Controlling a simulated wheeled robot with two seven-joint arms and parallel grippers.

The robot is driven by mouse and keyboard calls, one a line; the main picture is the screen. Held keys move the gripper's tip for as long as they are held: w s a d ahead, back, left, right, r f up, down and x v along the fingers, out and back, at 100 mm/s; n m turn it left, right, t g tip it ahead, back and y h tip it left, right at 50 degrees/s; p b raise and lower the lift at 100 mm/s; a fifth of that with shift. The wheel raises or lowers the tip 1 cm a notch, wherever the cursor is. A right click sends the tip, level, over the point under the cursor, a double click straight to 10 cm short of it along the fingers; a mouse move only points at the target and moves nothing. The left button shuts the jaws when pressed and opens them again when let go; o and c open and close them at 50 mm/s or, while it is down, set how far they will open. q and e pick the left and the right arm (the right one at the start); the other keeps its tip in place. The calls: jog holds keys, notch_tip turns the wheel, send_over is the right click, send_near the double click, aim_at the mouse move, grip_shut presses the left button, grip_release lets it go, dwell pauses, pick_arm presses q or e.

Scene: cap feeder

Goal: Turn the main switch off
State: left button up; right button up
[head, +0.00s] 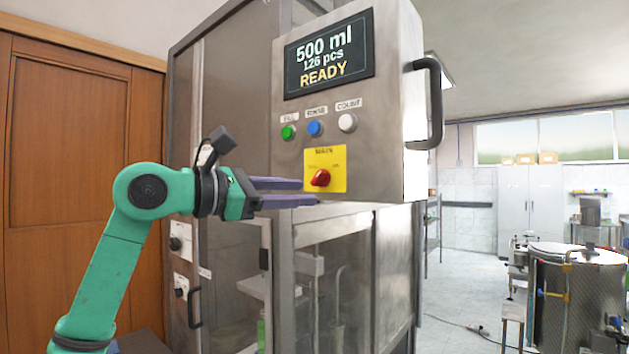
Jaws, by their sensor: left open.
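The main switch (320,178) is a red rotary knob on a yellow plate (326,157) marked MAIN, low on the grey control box (387,150). The knob looks tilted; the small position labels are too small to read. My left gripper (308,193) comes in from the left, its two long purple-grey fingers open, one above the other. The fingertips point right and end near the knob's lower left. I cannot tell whether they touch it; nothing shows between them. My right gripper is not in view.
Above the switch are green (289,132), blue (315,129) and white (347,122) buttons and a display (329,54) reading 500 ml, 126 pcs, READY. A dark handle (430,104) juts from the box's right side. Glazed machine doors (340,280) lie below. A steel vessel (575,300) stands far right.

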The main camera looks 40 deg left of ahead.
aim_at(317, 176)
pick_arm(q)
jog(key=s+a+r+y, duration=0.2)
jog(key=s+r+y, duration=0.2)
jog(key=s, duration=0.3)
jog(key=shift+t, duration=0.3)
jog(key=w+p, duration=0.1)
jog(key=w, duration=0.4)
jog(key=w+p, duration=0.2)
jog(key=w, duration=0.2)
jog(key=w+a+p, duration=0.1)
jog(key=w+p, duration=0.1)
jog(key=w, duration=0.3)
jog(key=shift+w+f, duration=0.35)
jog(key=shift+f, duration=0.05)
jog(key=shift+w+f, duration=0.15)
jog(key=shift+w, duration=0.15)
jog(key=shift+w+f, duration=0.1)
jog(key=shift+w, duration=0.05)
grip_shut()
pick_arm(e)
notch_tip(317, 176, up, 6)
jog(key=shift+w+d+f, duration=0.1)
